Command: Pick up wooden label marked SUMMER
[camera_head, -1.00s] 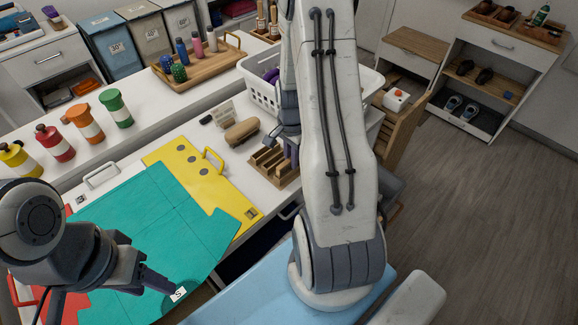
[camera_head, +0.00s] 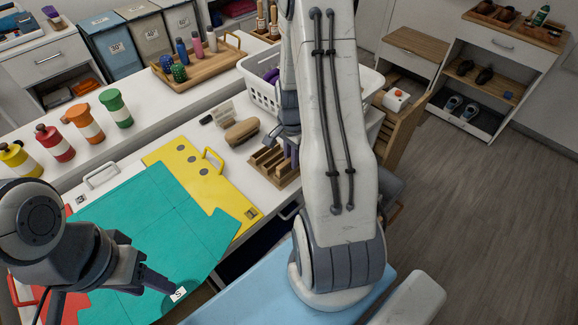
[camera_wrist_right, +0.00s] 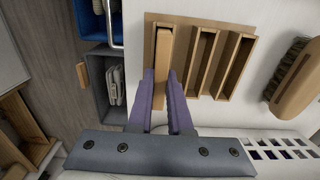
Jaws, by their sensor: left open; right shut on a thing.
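My right gripper (camera_wrist_right: 166,92) is shut on a narrow wooden piece (camera_wrist_right: 162,65) in the right wrist view. The piece sits at the left slot of a wooden holder (camera_wrist_right: 205,21), and no lettering shows on the visible faces, so I cannot read SUMMER. I cannot tell whether it is still seated in the slot. In the head view the holder (camera_head: 266,166) stands on the white counter, partly behind my right arm. My left gripper (camera_head: 111,303) is open and empty, over the lower left of the green board.
A brush (camera_head: 241,132) lies beside the holder, and a white basket (camera_head: 262,98) stands behind it. Yellow (camera_head: 228,199) and green (camera_head: 150,220) boards cover the counter to the left. Several coloured canisters (camera_head: 88,126) line the raised shelf.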

